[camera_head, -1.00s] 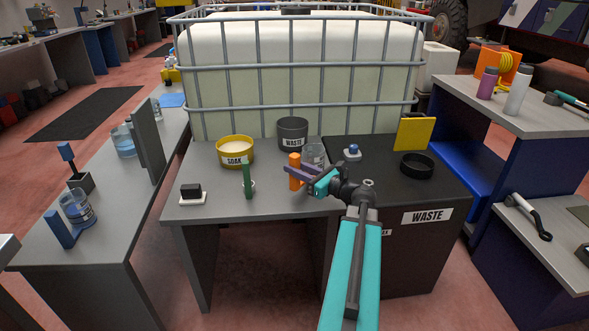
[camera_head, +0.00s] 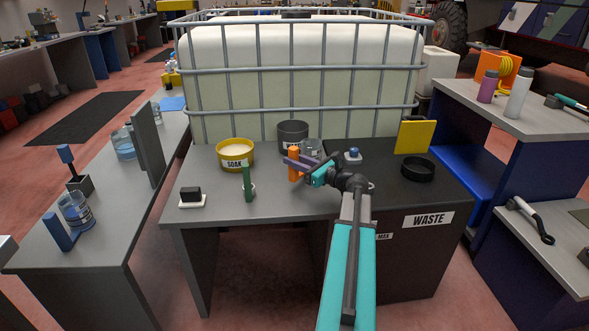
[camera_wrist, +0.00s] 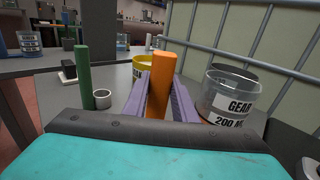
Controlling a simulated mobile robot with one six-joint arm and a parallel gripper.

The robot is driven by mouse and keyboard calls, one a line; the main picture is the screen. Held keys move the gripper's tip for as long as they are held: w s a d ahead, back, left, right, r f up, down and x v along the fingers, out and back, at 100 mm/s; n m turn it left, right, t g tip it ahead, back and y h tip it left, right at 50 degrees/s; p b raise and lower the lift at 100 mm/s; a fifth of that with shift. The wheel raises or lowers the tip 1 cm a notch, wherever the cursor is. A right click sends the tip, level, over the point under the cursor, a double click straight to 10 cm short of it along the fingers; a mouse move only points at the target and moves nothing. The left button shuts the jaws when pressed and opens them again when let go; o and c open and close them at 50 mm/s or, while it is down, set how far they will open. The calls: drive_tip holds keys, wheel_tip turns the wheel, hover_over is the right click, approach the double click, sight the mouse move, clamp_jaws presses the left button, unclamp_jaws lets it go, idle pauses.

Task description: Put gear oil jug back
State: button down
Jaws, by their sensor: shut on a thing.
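The gear oil jug (camera_wrist: 232,95) is a clear cup labelled "GEAR 200 ML" in the wrist view, with an upright orange handle (camera_wrist: 159,85) beside it. My gripper (camera_wrist: 160,82) has its purple fingers on both sides of the orange handle and is shut on it. My gripper (camera_head: 294,165) is at the orange handle there. I cannot tell whether the jug's base touches the bench.
The yellow "SOAK" tub (camera_head: 236,155), a green upright handle (camera_head: 248,181) and a black block on a white pad (camera_head: 191,196) are on the grey bench (camera_head: 285,204). A black ring dish (camera_head: 417,170) is on the right. A caged white tank (camera_head: 300,60) stands behind.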

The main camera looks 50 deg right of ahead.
sight(297, 177)
drive_tip(key=shift+w+d, duration=0.3)
drive_tip(key=shift+f+b, duration=0.65)
drive_tip(key=shift+f, duration=1.2)
drive_tip(key=c, duration=1.5)
unclamp_jaws()
drive_tip(key=shift+o, duration=0.2)
drive_tip(key=shift+s, duration=0.55)
drive_tip(key=s, duration=0.3)
drive_tip(key=s+p, duration=0.1)
drive_tip(key=s, duration=0.3)
drive_tip(key=s+d, duration=0.1)
drive_tip(key=s, duration=0.3)
drive_tip(key=shift+p, duration=0.3)
